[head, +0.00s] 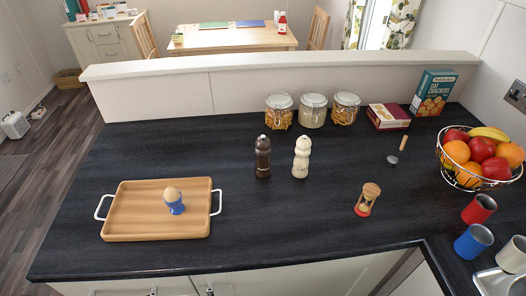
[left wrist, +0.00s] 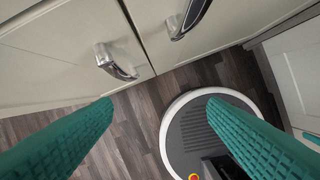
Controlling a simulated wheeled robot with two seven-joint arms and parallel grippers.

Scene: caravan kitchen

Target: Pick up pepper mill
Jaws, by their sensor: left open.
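The pepper mill, a dark brown mill (head: 263,157) with a small metal knob on top, stands upright on the black worktop, left of the middle of the head view. A cream mill (head: 301,157) of similar shape stands upright just to its right, apart from it. My left gripper (left wrist: 159,102) shows only in the left wrist view. Its two teal fingers are wide apart with nothing between them. It points down at the floor beside the cupboard fronts, away from the mills.
A wooden tray (head: 120,217) with an egg in a blue cup (head: 176,207) lies left. Three jars (head: 313,112) stand behind the mills. Worktop before the mills is clear. Cupboard handles (left wrist: 112,62) stick out near my left gripper.

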